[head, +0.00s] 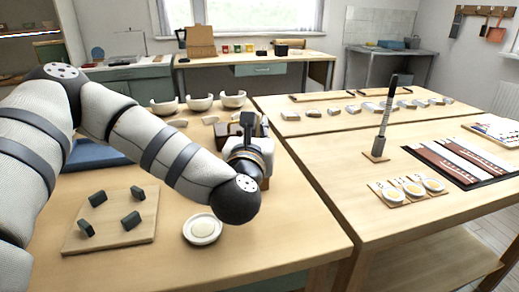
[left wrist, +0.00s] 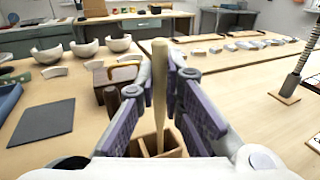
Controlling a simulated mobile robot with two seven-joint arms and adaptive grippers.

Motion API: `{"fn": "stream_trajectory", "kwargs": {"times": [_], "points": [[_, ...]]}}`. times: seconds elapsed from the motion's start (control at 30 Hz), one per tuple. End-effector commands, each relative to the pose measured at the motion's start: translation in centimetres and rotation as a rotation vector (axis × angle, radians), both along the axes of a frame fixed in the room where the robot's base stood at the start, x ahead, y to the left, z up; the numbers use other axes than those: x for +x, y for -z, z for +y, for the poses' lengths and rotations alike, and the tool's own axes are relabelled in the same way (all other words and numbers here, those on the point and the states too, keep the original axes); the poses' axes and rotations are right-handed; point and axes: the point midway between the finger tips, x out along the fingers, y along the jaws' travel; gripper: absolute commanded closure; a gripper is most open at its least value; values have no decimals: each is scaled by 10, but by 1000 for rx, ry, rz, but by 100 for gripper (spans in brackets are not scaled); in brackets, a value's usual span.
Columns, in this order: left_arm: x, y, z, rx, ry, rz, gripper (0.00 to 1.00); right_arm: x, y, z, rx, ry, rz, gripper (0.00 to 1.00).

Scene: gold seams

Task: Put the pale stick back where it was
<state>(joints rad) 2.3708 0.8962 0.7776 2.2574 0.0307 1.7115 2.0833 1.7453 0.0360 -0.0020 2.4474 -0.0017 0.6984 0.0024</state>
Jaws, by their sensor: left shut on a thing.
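The pale stick (left wrist: 160,85) stands nearly upright between the fingers of my left gripper (left wrist: 162,100) in the left wrist view. The gripper is shut on it. Below the fingers is a wooden holder (left wrist: 143,148) with compartments. The stick's lower end reaches down toward it; I cannot tell whether it is inside a compartment or just above. My right gripper is not in view.
Several white bowl pieces (head: 199,103) stand at the table's back. A board with dark blocks (head: 138,235) and a small white dish (head: 202,229) are at the front. A dark rod on a stand (head: 386,115) rises from the right table. The front edge right of the dish is clear.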

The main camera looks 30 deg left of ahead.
Motion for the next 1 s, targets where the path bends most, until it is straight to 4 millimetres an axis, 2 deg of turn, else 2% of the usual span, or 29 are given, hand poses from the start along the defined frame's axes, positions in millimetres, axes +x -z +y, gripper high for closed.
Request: {"fn": "stream_trajectory", "kwargs": {"times": [0.1,0.17,0.5,0.53,0.57,1.0], "points": [[0,25,0,2,0,8,100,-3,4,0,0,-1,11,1],[0,33,0,2,0,5,100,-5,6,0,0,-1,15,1],[0,36,0,0,0,1,100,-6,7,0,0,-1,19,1],[0,35,0,0,0,0,87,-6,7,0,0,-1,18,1],[0,35,0,0,0,0,83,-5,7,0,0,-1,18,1],[1,30,0,0,1,0,83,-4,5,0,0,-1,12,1]]}}
